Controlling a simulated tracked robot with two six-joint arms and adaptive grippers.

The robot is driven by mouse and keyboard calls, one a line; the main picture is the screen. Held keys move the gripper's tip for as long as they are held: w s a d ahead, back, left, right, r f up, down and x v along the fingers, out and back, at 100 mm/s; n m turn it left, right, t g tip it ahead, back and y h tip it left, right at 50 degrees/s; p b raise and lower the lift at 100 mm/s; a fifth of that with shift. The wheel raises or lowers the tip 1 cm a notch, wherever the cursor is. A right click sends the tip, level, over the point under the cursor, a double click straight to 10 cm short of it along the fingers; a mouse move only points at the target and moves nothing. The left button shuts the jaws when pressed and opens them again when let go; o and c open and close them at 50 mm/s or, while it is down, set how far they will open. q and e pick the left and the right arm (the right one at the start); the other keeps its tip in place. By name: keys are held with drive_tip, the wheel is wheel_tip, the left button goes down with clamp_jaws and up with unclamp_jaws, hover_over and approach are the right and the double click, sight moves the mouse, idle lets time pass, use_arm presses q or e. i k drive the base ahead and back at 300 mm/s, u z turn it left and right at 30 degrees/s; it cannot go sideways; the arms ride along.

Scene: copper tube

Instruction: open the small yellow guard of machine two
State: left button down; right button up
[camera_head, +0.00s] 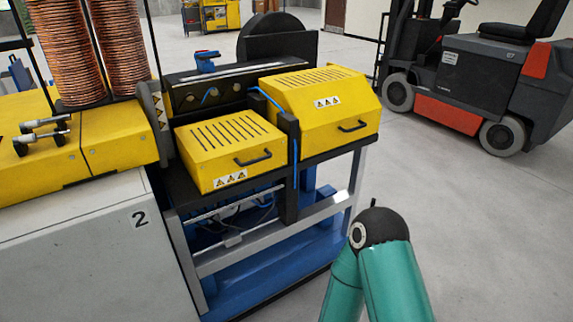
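Machine two carries a "2" label on its light grey cabinet (88,235). The small yellow guard (222,150) is a box with slots in its top, a black handle on its front and warning stickers at its lower front edge. It sits closed on the machine's frame. A larger yellow guard (322,103), also closed, with its own black handle, stands right behind it to the right. A teal arm of mine rises at the lower right, well apart from the guard, with a dark rounded joint at its top. Neither gripper is in view.
Copper coils (70,50) stand on the yellow housing at the left, beside metal fittings (45,134). A blue and grey frame (270,235) lies below the guards. A forklift (470,75) stands at the back right. The grey floor between is clear.

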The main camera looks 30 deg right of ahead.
sight(218, 153)
drive_tip(key=u, duration=0.15)
drive_tip(key=i, duration=0.8)
drive_tip(key=z, duration=0.25)
drive_tip(key=k, duration=0.75)
drive_tip(key=u, duration=0.25)
drive_tip(key=i, duration=0.8)
drive_tip(key=z, duration=0.05)
